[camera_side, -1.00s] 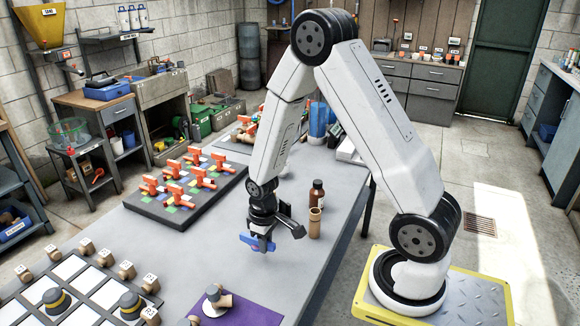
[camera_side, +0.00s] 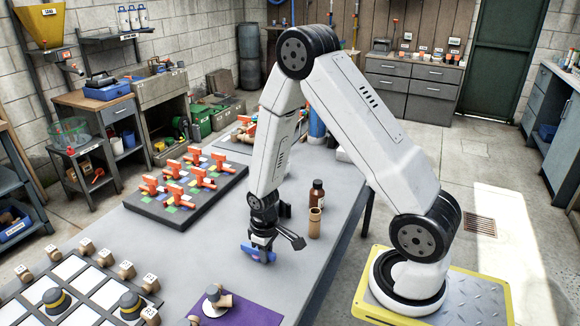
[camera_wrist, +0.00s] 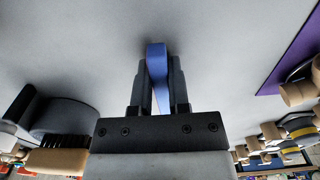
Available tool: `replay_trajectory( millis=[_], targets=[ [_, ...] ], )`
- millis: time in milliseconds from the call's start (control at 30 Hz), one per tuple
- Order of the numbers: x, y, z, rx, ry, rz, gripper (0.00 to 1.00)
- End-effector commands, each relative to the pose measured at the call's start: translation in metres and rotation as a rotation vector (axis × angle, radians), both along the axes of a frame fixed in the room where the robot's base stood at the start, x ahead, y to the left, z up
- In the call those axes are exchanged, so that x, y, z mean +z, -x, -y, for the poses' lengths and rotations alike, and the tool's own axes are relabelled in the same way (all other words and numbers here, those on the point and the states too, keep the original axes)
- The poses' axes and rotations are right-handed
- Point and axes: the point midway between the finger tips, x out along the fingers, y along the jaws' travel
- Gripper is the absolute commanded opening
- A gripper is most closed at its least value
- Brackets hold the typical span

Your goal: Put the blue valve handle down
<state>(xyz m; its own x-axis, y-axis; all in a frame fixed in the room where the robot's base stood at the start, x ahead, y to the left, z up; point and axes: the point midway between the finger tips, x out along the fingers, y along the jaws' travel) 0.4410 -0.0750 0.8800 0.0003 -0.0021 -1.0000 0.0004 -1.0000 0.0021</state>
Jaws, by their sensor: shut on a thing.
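The blue valve handle (camera_side: 251,251) is between the fingers of my gripper (camera_side: 262,252), low over the grey table (camera_side: 190,250). In the wrist view the handle (camera_wrist: 157,72) shows as a narrow blue bar held edge-on between the two dark fingertips of my gripper (camera_wrist: 158,90). The gripper is shut on it. I cannot tell whether the handle touches the table.
A brown bottle (camera_side: 317,196) and a tan cylinder (camera_side: 314,223) stand to the right of the gripper. A dark board with orange-handled valves (camera_side: 190,185) lies behind left. A purple mat (camera_side: 250,308) and a white-squared grid board (camera_side: 65,272) are in front. Bare table surrounds the gripper.

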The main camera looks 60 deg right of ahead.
Motion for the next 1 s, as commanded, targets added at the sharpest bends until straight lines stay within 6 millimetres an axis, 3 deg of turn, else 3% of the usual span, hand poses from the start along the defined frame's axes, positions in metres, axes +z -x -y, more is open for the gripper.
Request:
replay_trajectory(
  millis=[100,133,233,667,1000],
  targets=[
    [-0.003,0.000,0.000,0.000,0.000,-0.001,0.00],
    [-0.003,0.000,0.000,0.000,0.000,-0.001,0.24],
    [-0.003,0.000,0.000,0.000,0.000,0.000,0.56],
    [-0.001,0.000,0.000,0.000,0.000,0.000,0.56],
    [0.019,-0.001,0.000,0.000,0.000,0.002,0.56]
  ],
)
